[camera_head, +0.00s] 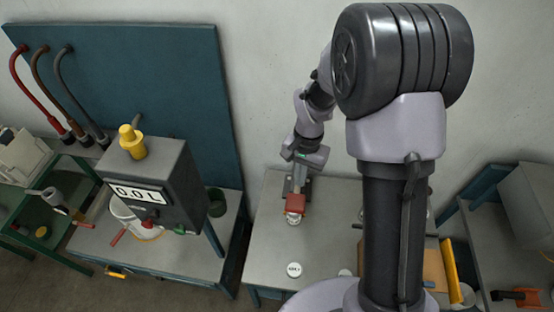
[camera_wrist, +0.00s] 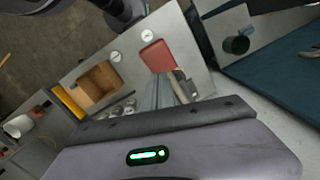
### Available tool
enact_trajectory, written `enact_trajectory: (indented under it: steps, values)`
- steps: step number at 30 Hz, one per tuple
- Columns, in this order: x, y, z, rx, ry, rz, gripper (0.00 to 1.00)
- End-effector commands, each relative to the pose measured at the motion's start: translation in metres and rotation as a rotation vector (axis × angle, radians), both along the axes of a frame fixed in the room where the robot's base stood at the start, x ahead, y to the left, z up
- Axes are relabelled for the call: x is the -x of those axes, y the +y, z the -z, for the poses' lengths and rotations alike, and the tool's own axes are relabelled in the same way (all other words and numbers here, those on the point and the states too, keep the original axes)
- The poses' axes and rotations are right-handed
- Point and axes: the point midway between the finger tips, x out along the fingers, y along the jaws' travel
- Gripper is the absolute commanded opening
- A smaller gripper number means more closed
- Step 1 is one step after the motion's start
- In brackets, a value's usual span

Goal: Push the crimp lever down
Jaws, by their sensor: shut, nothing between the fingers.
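The crimp lever appears to be the red block-like pad (camera_head: 295,203) on a small press standing on the middle grey table. It also shows in the wrist view as a red plate (camera_wrist: 158,56). My gripper (camera_head: 299,188) is at the press, just behind and above the red pad in the head view. In the wrist view its grey fingers (camera_wrist: 160,84) are together and empty, with their tips close to the near edge of the red plate. I cannot tell whether they touch it. Much of the press is hidden by my gripper and the pad.
A white round labelled cap (camera_head: 293,268) lies on the table in front of the press. A wooden open box (camera_wrist: 98,85) and several round metal items (camera_wrist: 122,108) are nearby. A grey dispenser with a display (camera_head: 157,190) stands left, before a blue panel (camera_head: 150,90).

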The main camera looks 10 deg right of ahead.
Motion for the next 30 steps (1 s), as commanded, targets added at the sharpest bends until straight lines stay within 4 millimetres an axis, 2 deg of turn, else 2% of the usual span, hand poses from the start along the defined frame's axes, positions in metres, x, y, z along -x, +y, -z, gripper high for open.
enact_trajectory:
  steps: [1,17,23,30]
  values:
    - [0.000,-0.001,-0.004,0.001,0.009,0.002,0.00]
    - [0.000,-0.001,0.009,0.002,0.015,0.004,0.00]
    - [0.002,0.001,0.030,0.002,0.017,0.005,0.00]
    - [0.004,0.003,0.064,0.002,0.016,0.004,0.00]
